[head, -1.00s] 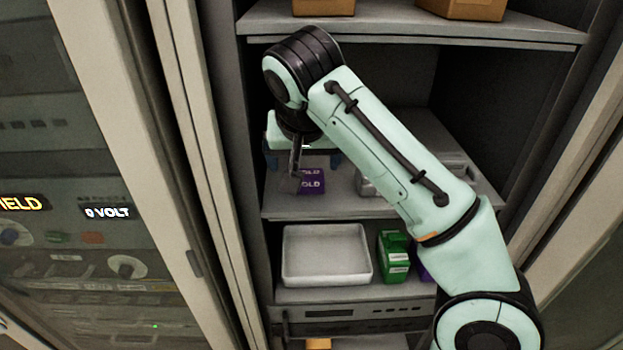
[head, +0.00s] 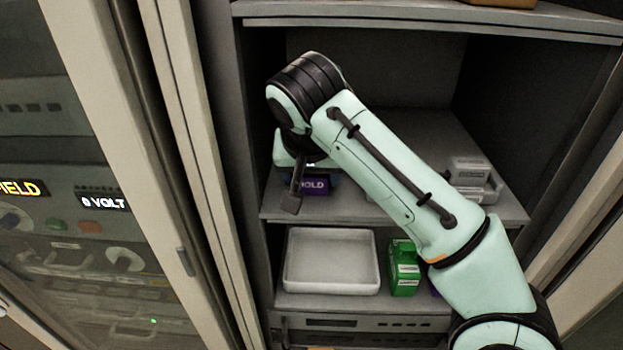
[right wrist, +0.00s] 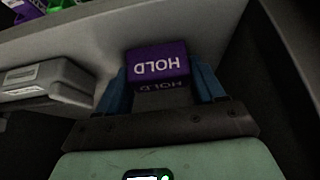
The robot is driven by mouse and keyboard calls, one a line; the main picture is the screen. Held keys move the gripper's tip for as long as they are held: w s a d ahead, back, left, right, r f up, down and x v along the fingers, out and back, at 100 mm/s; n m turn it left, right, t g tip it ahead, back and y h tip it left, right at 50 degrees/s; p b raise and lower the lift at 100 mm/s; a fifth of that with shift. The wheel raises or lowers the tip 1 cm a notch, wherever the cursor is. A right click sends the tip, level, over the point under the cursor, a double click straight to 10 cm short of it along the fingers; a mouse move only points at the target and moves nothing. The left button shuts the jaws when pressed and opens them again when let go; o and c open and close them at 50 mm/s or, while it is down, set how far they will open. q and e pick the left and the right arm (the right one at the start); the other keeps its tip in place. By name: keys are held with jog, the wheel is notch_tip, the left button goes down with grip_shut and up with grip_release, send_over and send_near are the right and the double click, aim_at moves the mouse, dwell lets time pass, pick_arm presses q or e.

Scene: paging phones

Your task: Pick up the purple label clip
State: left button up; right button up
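The purple label clip (head: 315,187), marked HOLD, is on the middle shelf (head: 390,211) of the cabinet, near its front left. My right gripper (head: 318,175) reaches down over it, and my wrist hides its upper part. In the right wrist view the purple clip (right wrist: 158,62) sits between the two blue fingers of my right gripper (right wrist: 160,82), one along each side. The fingertips are close against its sides; I cannot tell whether they press on it. My left gripper is not in view.
A grey device (head: 470,178) stands on the same shelf to the right. The shelf below holds an empty white tray (head: 330,288) and a green tagged item (head: 404,270), with something purple partly hidden beside it. The cabinet's left wall and upper shelf (head: 420,22) are close to my arm.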

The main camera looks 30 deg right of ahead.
aim_at(308, 178)
jog(key=shift+d, duration=0.1)
jog(key=shift+c, duration=1.2)
jog(key=shift+r, duration=0.4)
notch_tip(308, 178, up, 4)
jog(key=shift+f+p, duration=0.25)
jog(key=shift+p, duration=0.75)
jog(key=shift+s+a+f+b, duration=0.35)
jog(key=shift+s+a+b, duration=0.05)
jog(key=shift+s+a, duration=0.2)
jog(key=shift+s+a+f+b, duration=0.35)
jog(key=shift+s+a, duration=0.1)
jog(key=shift+s, duration=0.15)
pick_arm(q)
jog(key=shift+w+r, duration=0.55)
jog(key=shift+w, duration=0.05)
pick_arm(e)
jog(key=s+a, duration=0.7)
jog(key=s, duration=0.5)
jog(key=shift+s+a+r, duration=0.15)
jog(key=shift+s+r, duration=0.15)
jog(key=shift+s, duration=0.05)
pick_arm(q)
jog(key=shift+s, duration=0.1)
pick_arm(e)
jog(key=shift+s, duration=0.1)
